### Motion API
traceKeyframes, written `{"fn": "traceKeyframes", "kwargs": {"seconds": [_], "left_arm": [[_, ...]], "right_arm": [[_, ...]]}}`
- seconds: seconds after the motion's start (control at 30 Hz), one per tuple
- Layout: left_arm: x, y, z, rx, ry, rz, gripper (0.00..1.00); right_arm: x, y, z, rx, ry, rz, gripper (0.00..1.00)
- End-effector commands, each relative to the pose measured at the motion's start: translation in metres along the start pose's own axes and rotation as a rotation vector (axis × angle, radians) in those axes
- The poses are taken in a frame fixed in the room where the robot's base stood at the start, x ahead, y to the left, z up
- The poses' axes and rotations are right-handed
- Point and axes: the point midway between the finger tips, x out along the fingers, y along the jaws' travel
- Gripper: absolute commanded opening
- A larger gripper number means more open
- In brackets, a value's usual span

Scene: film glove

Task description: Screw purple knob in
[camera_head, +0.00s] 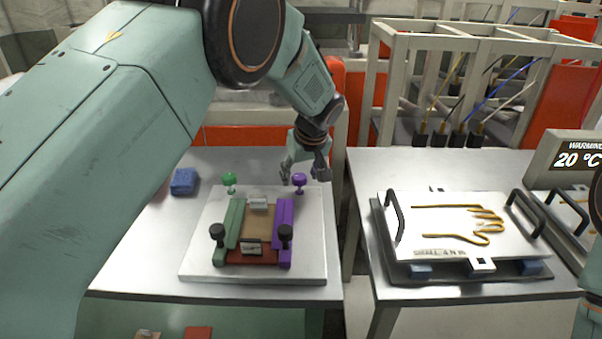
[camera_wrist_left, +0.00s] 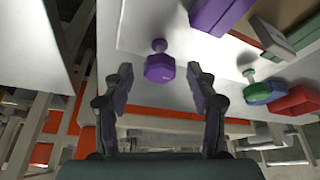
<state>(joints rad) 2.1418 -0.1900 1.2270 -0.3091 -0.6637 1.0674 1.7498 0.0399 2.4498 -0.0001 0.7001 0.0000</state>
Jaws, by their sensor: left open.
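The purple knob (camera_head: 299,180) stands at the back right of a white plate (camera_head: 203,258), behind the purple bar (camera_head: 284,224). In the left wrist view the knob (camera_wrist_left: 159,66) lies ahead of and between my two fingertips, with no contact visible. My left gripper (camera_head: 305,168) is open and empty, close behind the knob; its fingers also show in the left wrist view (camera_wrist_left: 160,82). A purple block (camera_wrist_left: 218,14) shows beyond the knob there. My right gripper is not in view.
A green knob (camera_head: 229,180) stands at the back left of the plate, with a blue block (camera_head: 184,181) beside the plate. Black knobs (camera_head: 217,233) stand at the front. A glove plate with black handles (camera_head: 394,216) sits on the right table, across a gap.

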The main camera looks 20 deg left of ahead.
Motion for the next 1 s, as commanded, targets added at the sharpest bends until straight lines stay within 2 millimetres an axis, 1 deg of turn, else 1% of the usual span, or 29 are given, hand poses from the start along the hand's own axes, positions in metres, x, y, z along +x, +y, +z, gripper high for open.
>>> {"fn": "traceKeyframes", "kwargs": {"seconds": [0.17,0.8,1.0], "left_arm": [[0.0009,0.0000,-0.0010,0.000,-0.001,-0.001,0.57],[0.0004,0.0004,-0.0013,0.000,-0.001,0.000,0.03],[-0.0003,0.0001,-0.0018,0.013,-0.001,0.005,0.03]], "right_arm": [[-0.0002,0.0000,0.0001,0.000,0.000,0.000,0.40],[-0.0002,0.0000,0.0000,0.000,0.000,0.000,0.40],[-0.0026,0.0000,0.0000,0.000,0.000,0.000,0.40]]}}
